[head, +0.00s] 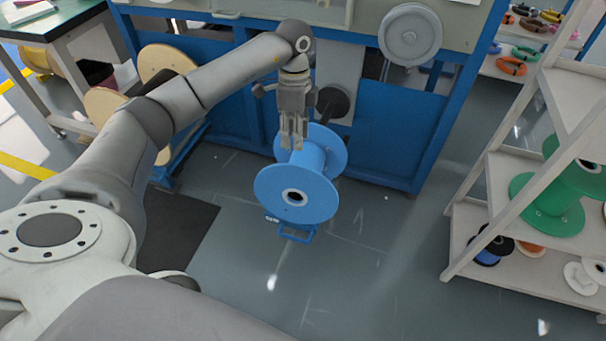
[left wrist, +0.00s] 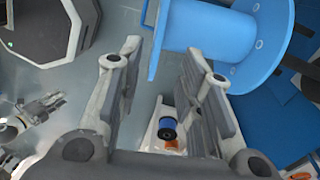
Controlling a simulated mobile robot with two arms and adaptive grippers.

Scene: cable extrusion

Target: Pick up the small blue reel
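The small blue reel, with dark flanges, sits low on the white shelf at the right in the head view (head: 487,257). It also shows in the left wrist view (left wrist: 167,128), small and distant, between my gripper's fingers. My left gripper (head: 291,147) points down in front of the blue machine, far left of that shelf. Its fingers (left wrist: 160,85) are apart with nothing between them. A large blue reel (head: 297,189) is right by the left gripper; I cannot tell if they touch. What looks like my right gripper shows small in the left wrist view (left wrist: 45,106), its opening unclear.
The white shelf (head: 490,195) also holds a large green reel (head: 548,207) and a white reel (head: 585,278). The blue machine (head: 385,140) stands behind the left gripper. Grey floor (head: 385,265) lies clear between the large blue reel and the shelf.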

